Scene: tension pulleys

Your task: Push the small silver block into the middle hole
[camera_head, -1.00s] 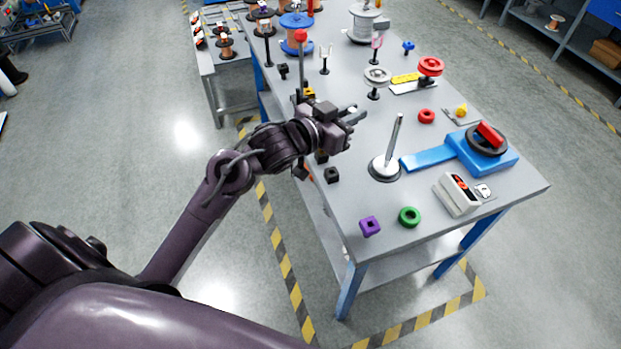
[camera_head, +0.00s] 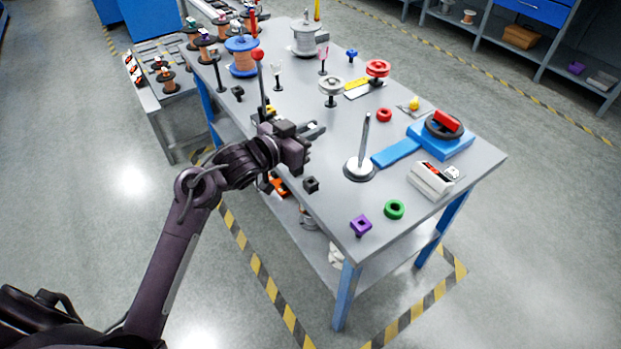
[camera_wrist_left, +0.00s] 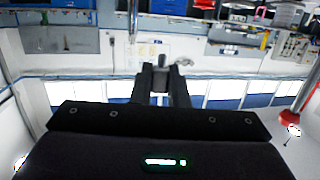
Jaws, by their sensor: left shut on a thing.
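My left gripper (camera_head: 316,128) is above the left part of the grey workbench (camera_head: 330,140), left of a standing metal rod on a round base (camera_head: 360,168). In the left wrist view the fingers (camera_wrist_left: 163,78) are close together, shut on a small grey piece (camera_wrist_left: 162,61) showing between their tips. It is probably the small silver block, but it is too small to tell. I cannot make out the middle hole in either view. My right gripper is not in view.
A red-knobbed lever (camera_head: 258,56) stands behind my left wrist. Spools (camera_head: 242,55) stand farther back.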

